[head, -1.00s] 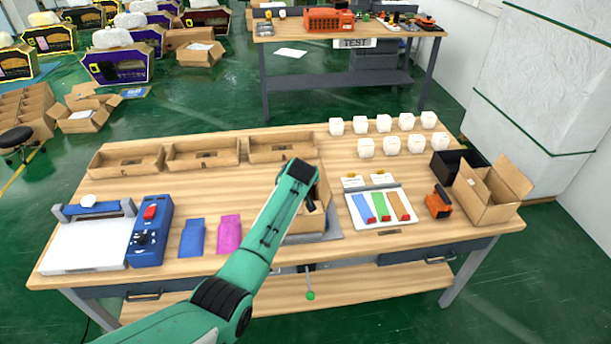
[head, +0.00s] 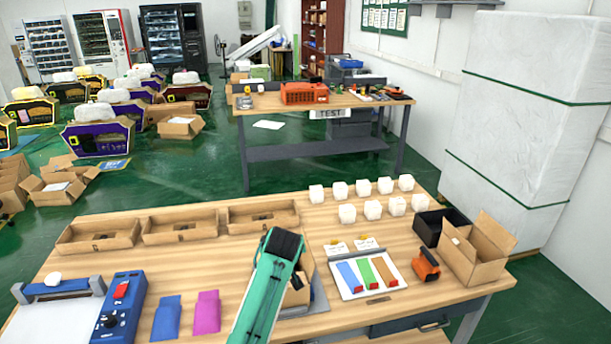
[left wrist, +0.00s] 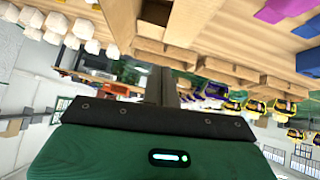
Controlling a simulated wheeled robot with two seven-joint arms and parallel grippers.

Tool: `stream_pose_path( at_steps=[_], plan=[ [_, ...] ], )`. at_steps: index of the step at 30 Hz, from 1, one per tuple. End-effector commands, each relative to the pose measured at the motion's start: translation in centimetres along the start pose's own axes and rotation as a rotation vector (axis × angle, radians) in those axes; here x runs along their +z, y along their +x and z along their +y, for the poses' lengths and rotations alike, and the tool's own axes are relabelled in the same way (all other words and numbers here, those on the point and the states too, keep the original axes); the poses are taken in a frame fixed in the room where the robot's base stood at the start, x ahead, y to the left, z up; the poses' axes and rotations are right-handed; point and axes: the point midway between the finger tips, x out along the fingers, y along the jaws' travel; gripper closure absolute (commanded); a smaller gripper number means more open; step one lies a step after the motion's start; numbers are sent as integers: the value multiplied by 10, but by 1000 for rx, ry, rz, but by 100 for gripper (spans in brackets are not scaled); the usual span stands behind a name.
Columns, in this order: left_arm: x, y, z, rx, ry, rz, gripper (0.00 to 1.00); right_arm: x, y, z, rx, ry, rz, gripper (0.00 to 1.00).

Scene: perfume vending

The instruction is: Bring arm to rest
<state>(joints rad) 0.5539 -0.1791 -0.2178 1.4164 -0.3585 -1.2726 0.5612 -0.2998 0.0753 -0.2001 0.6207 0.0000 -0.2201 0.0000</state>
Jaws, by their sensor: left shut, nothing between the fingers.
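My green left arm (head: 264,290) rises from the bottom of the head view and bends over the middle of the wooden table (head: 225,260). Its forearm and gripper are mostly hidden behind the upper link there. In the left wrist view my left gripper (left wrist: 168,82) shows as two dark fingers pressed together. Nothing is between them. They point toward the room beyond, with the table's wood at the top of that tilted view. A brown box (head: 302,309) is partly hidden behind the arm. My right gripper is not in view.
Cardboard trays (head: 180,227), white bottles (head: 347,213) and a colour-strip board (head: 365,273) surround the arm. A blue device (head: 119,308) and blue and magenta pouches (head: 207,313) lie left. An orange tool (head: 426,265) and open carton (head: 474,250) stand right.

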Motion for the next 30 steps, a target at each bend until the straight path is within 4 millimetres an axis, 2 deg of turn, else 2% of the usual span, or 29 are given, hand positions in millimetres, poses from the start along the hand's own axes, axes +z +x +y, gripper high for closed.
stream_pose_path(
  at_steps=[5,8,14,20,24,30],
  plan=[
    [47,2,-34,-8,20,-55,100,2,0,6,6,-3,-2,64],
    [88,-4,-63,-9,44,-102,100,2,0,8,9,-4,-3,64],
    [167,-31,-120,-4,107,-192,100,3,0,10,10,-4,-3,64],
    [237,-75,-170,10,186,-278,100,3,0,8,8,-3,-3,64],
    [279,-115,-201,28,251,-336,100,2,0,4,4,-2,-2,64],
    [320,-169,-230,60,334,-400,100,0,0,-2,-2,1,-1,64]
  ],
)
